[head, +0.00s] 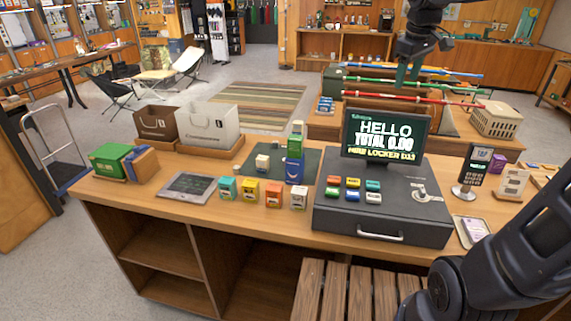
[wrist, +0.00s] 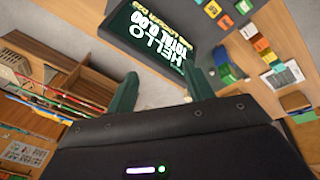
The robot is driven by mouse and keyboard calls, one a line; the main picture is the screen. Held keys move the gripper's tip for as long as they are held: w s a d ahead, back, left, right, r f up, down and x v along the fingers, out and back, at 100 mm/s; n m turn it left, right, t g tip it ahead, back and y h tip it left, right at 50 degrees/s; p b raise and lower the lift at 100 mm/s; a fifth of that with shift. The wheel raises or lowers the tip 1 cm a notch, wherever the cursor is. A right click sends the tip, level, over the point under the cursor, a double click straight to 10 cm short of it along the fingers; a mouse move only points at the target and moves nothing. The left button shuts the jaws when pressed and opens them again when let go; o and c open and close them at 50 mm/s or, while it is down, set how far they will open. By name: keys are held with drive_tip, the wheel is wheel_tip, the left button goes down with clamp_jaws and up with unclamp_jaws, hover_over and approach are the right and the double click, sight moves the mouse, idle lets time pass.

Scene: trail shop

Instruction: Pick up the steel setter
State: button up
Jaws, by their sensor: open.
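My gripper (head: 407,76) hangs high above the back of the counter, above and behind the register screen in the head view. Its two dark green fingers (wrist: 161,90) stand apart in the wrist view, with nothing between them. I cannot pick out a steel setter for certain. A small silver metal piece (head: 421,194) lies on the right part of the dark register's top (head: 395,205); I cannot tell what it is. My gripper is well apart from it.
The wooden counter (head: 150,200) holds a lit screen (head: 386,134), a dark mat (head: 260,170) with stacked blocks, several small coloured boxes, a grey tablet (head: 188,187) and a card reader (head: 473,170). Coloured poles (head: 410,97) lie behind the screen. A slatted bench (head: 345,290) stands in front.

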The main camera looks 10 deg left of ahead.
drive_tip(key=w+a+f+n+g, duration=0.1)
drive_tip(key=w+a+n, duration=0.4)
drive_tip(key=a, duration=0.5)
drive_tip(key=w+a+f+n, duration=0.1)
drive_tip(key=w+a+n, duration=0.2)
drive_tip(key=w+a, duration=0.45)
drive_tip(key=w+a+f+n+g, duration=0.1)
drive_tip(key=a+f+n, duration=0.25)
drive_tip(key=a, duration=0.65)
drive_tip(key=w+a+f+n+g, duration=0.1)
drive_tip(key=w+a+f+n, duration=0.2)
drive_tip(key=a, duration=0.7)
drive_tip(key=shift+n, duration=0.25)
drive_tip(key=f, duration=1)
drive_tip(key=s+f, duration=0.1)
drive_tip(key=f, duration=2.1)
drive_tip(key=shift+s+d+f, duration=0.15)
drive_tip(key=shift+s, duration=0.1)
drive_tip(key=c, duration=1.1)
wheel_tip(320, 180, up, 20)
